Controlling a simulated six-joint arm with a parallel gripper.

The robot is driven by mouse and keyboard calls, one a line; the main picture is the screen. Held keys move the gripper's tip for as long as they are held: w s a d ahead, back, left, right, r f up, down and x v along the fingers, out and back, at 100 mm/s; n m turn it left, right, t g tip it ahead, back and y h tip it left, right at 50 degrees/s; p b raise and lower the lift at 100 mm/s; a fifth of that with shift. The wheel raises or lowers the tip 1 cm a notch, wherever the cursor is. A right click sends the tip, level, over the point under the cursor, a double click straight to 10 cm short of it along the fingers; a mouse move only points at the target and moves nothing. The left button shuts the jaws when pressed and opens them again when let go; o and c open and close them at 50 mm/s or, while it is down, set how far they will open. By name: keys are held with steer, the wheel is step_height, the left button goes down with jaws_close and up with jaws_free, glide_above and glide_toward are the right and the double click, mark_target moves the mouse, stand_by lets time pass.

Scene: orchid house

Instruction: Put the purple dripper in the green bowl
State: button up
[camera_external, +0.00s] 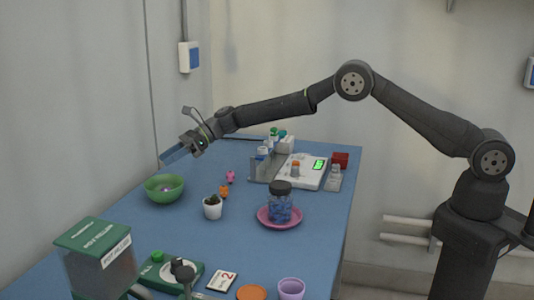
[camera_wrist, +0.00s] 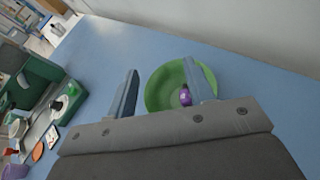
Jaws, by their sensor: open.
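The green bowl (camera_external: 165,193) stands at the left of the blue table. In the wrist view the bowl (camera_wrist: 160,92) lies just beyond and partly behind my right finger. The purple dripper (camera_wrist: 185,97) is inside the bowl, beside that finger; in the external view only a small purple spot (camera_external: 165,188) of it shows above the rim. My gripper (camera_external: 172,156) is above the bowl, its fingers spread and nothing between them. It also shows in the wrist view (camera_wrist: 165,92).
A white scale (camera_external: 302,171) is farther back. A green box (camera_external: 95,258) is at the front left.

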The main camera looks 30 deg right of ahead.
mark_target(173, 178)
step_height(173, 178, down, 7)
steer(key=shift+f, duration=0.1)
step_height(173, 178, up, 11)
steer(key=s+d+n+t+h, duration=0.1)
steer(key=s+d+h, duration=0.4)
steer(key=d, duration=1.3)
steer(key=s+d+f+n+t+h, duration=0.1)
steer(key=s+d+n+h, duration=0.3)
steer(key=d, duration=1.5)
steer(key=s+d+f+n+t+h, duration=0.1)
steer(key=s+d+n+h, duration=0.2)
steer(key=d, duration=1.5)
steer(key=s+h, duration=0.4)
steer(key=h, duration=0.1)
steer(key=shift+s+d+t, duration=0.15)
steer(key=shift+s+t, duration=0.2)
steer(key=shift+t, duration=0.05)
steer(key=w+a+m+g+y, duration=0.1)
steer(key=w+a, duration=0.2)
steer(key=a, duration=0.4)
steer(key=w+a+g+y, duration=0.1)
steer(key=w+a+g, duration=0.1)
steer(key=a, duration=0.5)
steer(key=shift+w+m+y, duration=0.3)
steer(key=shift+w+m, duration=0.1)
steer(key=shift+w, duration=0.3)
